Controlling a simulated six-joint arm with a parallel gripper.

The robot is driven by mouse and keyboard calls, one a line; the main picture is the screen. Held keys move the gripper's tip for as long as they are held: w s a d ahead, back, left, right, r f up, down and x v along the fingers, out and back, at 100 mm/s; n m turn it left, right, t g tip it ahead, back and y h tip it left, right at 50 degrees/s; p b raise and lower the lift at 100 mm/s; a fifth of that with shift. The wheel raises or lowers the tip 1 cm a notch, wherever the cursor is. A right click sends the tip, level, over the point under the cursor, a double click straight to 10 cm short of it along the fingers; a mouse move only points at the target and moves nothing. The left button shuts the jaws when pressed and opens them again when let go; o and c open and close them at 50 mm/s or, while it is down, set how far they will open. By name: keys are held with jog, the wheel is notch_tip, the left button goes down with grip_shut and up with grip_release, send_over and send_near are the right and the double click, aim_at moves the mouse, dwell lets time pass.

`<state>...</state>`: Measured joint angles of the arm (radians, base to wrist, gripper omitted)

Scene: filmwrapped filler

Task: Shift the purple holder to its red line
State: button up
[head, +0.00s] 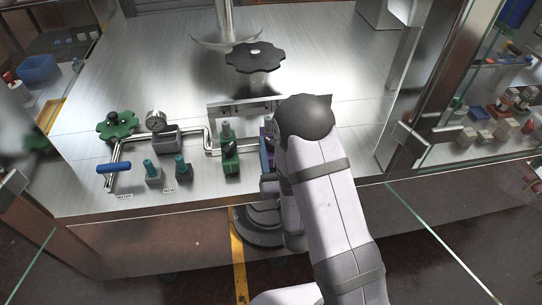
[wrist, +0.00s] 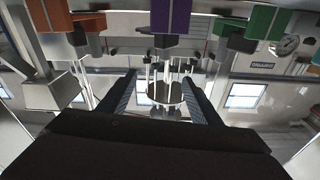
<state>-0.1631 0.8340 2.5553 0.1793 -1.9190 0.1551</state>
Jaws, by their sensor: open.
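The purple holder (wrist: 171,14) shows at the top middle of the wrist view, with a dark knob-like part below it. In the head view only a narrow purple strip (head: 264,144) shows; my arm hides the rest. My gripper (wrist: 159,78) is open in the wrist view, its two dark fingers apart with nothing held between them. The holder appears beyond the fingertips, roughly in line with the gap; no contact shows. My arm hides the gripper in the head view. I cannot make out a red line in either view.
A green holder (head: 230,158) stands left of the purple one, and an orange one (wrist: 58,14) is on its other side. Pipework with a gauge (head: 155,117), a green handwheel (head: 117,125) and teal-topped posts stand further left. A black handwheel (head: 255,57) is behind; the benchtop's right side is clear.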

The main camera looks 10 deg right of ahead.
aim_at(272, 155)
jog(key=shift+n+g, duration=0.6)
jog(key=shift+n, duration=0.1)
jog(key=f, duration=0.2)
jog(key=s+f+b, duration=0.1)
jog(key=f, duration=0.2)
jog(key=a+f, duration=0.1)
jog(key=f, duration=0.1)
jog(key=shift+s+f+b, duration=0.15)
jog(key=shift+f+b, duration=0.05)
jog(key=shift+b, duration=0.15)
jog(key=w+b, duration=0.2)
jog(key=b, duration=0.2)
jog(key=shift+w+f, duration=0.1)
jog(key=shift+f, duration=0.05)
jog(key=w, duration=0.3)
jog(key=shift+w+r, duration=0.1)
jog(key=shift+r, duration=0.2)
jog(key=shift+w+f+p, duration=0.1)
jog(key=shift+w+p, duration=0.25)
jog(key=shift+w, duration=0.6)
